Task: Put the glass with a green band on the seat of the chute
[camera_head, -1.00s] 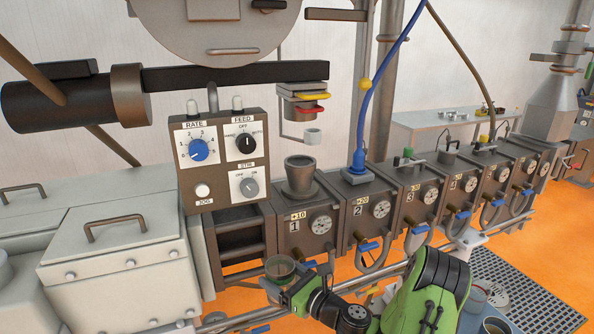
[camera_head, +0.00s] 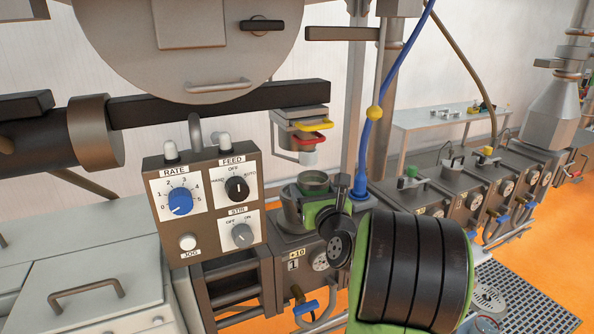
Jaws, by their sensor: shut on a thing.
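The glass with a green band (camera_head: 313,178) is upright in my gripper (camera_head: 316,200), which is shut on it. The glass is above and in front of the dark funnel (camera_head: 289,213) on block 1; my gripper and wrist hide much of the funnel. The chute (camera_head: 300,116), with yellow and red handles, hangs just above the glass. A small grey cup-like piece (camera_head: 309,157) on a bent bracket below the chute looks like its seat. It shows right behind the glass rim; I cannot tell whether they touch.
The control box (camera_head: 209,202) with dials stands close left of my gripper. A blue hose (camera_head: 371,120) runs up on the right, behind my wrist. Several numbered machine blocks (camera_head: 440,200) extend right. A dark horizontal bar (camera_head: 220,102) crosses above.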

